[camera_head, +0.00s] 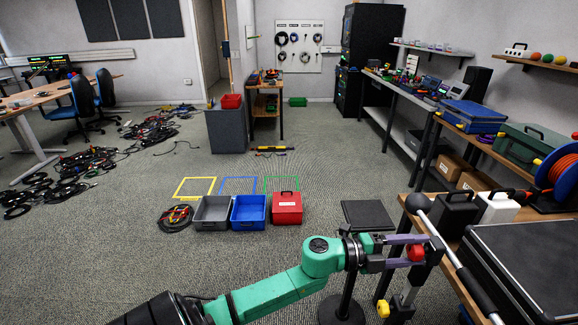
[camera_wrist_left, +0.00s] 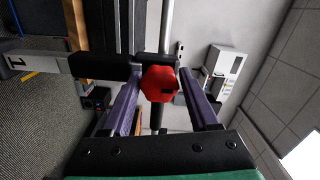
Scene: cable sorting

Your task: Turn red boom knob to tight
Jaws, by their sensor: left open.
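The red boom knob (camera_head: 415,252) is a faceted red knob on the stand hardware at the right of the head view. It also shows mid-frame in the wrist view (camera_wrist_left: 159,83). In the left wrist view (camera_wrist_left: 162,92) the fingers stand on either side of the knob, with gaps visible. Whether a finger touches it I cannot tell. I cannot read the knob's tightness. My right gripper is out of view.
A yellow knob (camera_head: 383,308) sits low on the stand hardware. A wooden bench with a black case (camera_head: 530,262) is close on the right. Grey (camera_head: 212,214), blue (camera_head: 249,212) and red (camera_head: 287,208) boxes stand on the floor.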

